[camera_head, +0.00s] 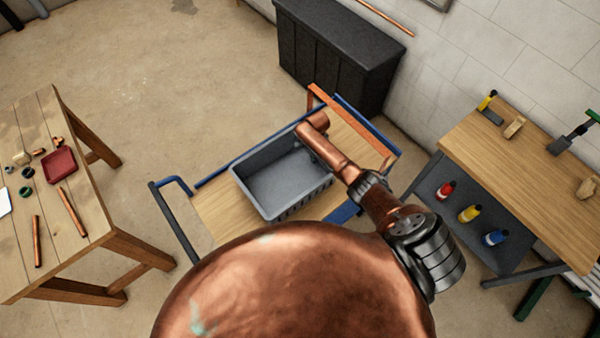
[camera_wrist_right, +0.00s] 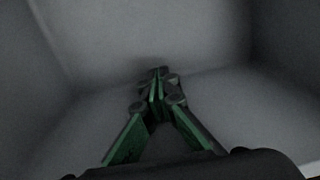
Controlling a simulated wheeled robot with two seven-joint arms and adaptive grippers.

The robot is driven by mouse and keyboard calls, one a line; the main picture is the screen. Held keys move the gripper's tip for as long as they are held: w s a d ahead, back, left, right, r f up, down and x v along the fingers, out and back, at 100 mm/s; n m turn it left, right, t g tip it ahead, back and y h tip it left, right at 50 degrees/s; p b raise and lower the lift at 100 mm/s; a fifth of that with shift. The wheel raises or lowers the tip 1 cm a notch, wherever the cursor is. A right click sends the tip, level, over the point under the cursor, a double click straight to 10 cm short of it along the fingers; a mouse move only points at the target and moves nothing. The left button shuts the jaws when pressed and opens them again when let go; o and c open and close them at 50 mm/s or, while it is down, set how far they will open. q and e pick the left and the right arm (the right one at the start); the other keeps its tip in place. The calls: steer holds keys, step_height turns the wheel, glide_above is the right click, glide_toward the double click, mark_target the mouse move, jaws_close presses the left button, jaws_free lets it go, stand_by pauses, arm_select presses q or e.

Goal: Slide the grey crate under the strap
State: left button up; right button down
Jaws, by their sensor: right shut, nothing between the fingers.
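The grey crate (camera_head: 262,197) is open-topped and looks empty. It sits on the wooden top of a blue-framed cart (camera_head: 212,212). The orange strap (camera_head: 352,122) spans the cart's far right end as a raised band, and the crate lies to its left, apart from it. My right arm reaches across the crate's right side, and its fingers are hidden in the head view. In the right wrist view my right gripper (camera_wrist_right: 157,76) is shut and empty, its green fingers down inside the crate close to a grey wall (camera_wrist_right: 150,35). My left gripper is out of view.
A wooden table (camera_head: 85,200) with a red tray (camera_head: 59,166) and small parts stands at left. A black cabinet (camera_head: 335,55) stands behind the cart. A workbench (camera_head: 525,175) with bottles on its lower shelf stands at right. Open floor lies between table and cart.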

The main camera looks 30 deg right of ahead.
steer(key=d+b, duration=0.1)
steer(key=d, duration=0.2)
steer(key=w+d, duration=0.1)
steer(key=d, duration=0.2)
steer(key=shift+w+d+b, duration=0.15)
steer(key=shift+d+b, duration=0.25)
steer(key=shift+w+d, duration=0.1)
steer(key=shift+d, duration=0.4)
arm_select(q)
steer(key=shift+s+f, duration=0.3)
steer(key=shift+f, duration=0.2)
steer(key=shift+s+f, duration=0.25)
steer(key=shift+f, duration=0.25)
arm_select(e)
steer(key=shift+a, duration=0.1)
